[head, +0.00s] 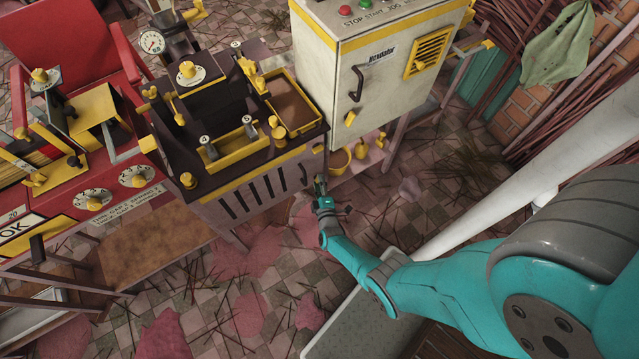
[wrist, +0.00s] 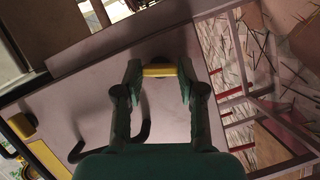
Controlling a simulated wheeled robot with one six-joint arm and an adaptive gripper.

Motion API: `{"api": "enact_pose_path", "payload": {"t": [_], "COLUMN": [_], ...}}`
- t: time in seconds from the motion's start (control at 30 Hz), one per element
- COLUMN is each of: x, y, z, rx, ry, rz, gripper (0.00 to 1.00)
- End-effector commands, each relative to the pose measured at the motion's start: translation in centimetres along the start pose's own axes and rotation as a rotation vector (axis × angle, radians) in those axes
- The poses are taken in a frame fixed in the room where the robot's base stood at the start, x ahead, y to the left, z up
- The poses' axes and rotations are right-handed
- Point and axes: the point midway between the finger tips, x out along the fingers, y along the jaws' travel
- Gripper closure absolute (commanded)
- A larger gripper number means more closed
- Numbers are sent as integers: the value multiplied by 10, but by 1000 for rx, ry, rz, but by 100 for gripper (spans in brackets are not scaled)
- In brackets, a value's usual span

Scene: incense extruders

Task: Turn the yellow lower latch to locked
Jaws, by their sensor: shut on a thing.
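The yellow lower latch (wrist: 160,71) shows in the wrist view as a short yellow bar between my fingertips. It sits on the pale panel face of the machine. My gripper (wrist: 159,84) is shut on it, with one green finger on each side. In the head view my gripper (head: 319,183) is at the right end of the panel below the dark extruder. The latch is hidden there behind the gripper, and I cannot read its exact turn.
A dark curved handle (wrist: 142,142) is close beside my gripper; it also shows in the head view (head: 303,174). Tiled floor (head: 400,210) with scattered sticks is to the right.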

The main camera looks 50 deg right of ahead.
Motion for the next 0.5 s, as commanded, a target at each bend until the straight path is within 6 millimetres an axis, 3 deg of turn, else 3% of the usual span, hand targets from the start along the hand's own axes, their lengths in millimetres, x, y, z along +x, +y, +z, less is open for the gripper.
{"api": "enact_pose_path", "payload": {"t": [0.5], "x": [0], "y": [3], "z": [2], "rx": [306], "ry": [-2], "rz": [-125], "gripper": [96]}}
